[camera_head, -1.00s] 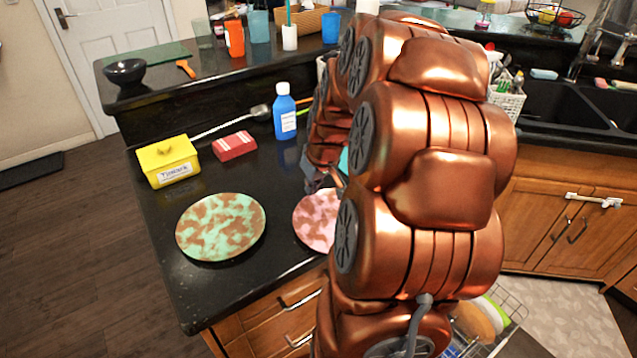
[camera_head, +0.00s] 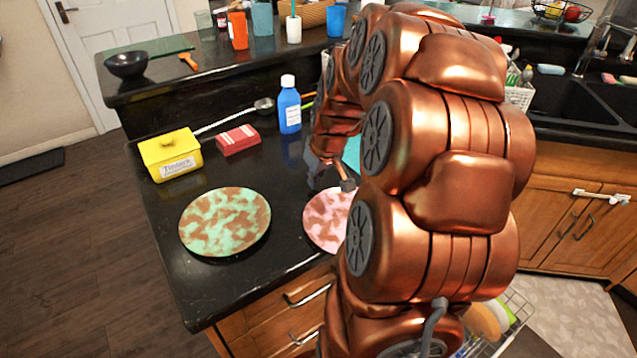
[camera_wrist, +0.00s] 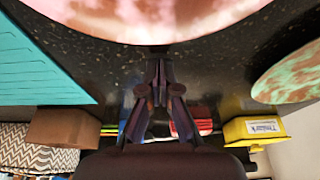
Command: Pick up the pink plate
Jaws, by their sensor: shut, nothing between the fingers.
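The pink plate (camera_head: 327,219), mottled pink and brown, lies flat on the black counter, partly hidden behind my copper arm in the head view. In the wrist view the pink plate (camera_wrist: 150,18) fills the top edge. My gripper (camera_head: 347,184) is just beyond the plate's far rim in the head view. In the wrist view my gripper (camera_wrist: 160,64) is shut and empty, its tips pointing at the plate's near edge. I cannot tell whether the tips touch the rim.
A green and brown plate (camera_head: 225,222) lies left of the pink one. A yellow box (camera_head: 170,155), a red box (camera_head: 238,140) and a blue bottle (camera_head: 289,108) stand behind. A teal board (camera_wrist: 40,55) lies beside the pink plate. Bare counter (camera_head: 180,275) shows at front left.

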